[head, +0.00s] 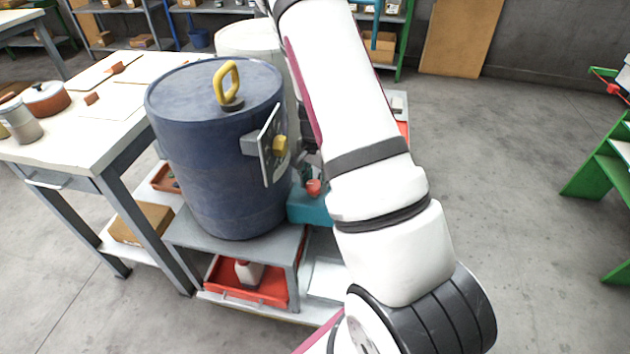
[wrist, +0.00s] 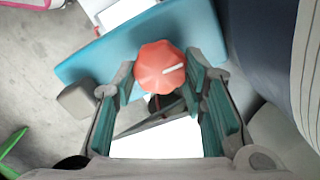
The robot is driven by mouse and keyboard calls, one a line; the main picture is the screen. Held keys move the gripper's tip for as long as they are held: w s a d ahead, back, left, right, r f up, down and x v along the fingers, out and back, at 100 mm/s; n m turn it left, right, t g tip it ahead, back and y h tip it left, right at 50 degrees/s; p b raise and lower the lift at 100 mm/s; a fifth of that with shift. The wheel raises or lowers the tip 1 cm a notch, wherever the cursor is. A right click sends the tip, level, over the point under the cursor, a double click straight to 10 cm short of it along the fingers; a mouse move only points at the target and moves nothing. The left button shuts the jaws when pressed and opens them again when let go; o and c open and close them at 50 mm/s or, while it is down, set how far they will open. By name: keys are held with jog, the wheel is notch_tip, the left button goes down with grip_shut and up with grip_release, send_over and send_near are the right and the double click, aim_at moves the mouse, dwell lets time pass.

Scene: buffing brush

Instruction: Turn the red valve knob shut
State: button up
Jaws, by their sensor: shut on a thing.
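The red valve knob (wrist: 153,72) is lobed, with a white pointer line running toward the right and slightly up in the wrist view. It sits over a teal box (wrist: 90,65). In the head view the knob (head: 314,188) shows beside my arm, above the teal box (head: 308,208). My gripper (wrist: 162,67) has one finger on each side of the knob and is shut on it. In the head view my arm hides most of the gripper.
A large dark blue drum (head: 205,150) with a yellow handle (head: 230,85) and a side panel with a yellow knob (head: 280,145) stands close left of my gripper. A workbench (head: 120,85) is further left. Open floor (head: 500,190) lies to the right.

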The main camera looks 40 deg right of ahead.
aim_at(315, 184)
jog(key=o, duration=1.2)
jog(key=shift+c, duration=0.2)
notch_tip(315, 184, up, 12)
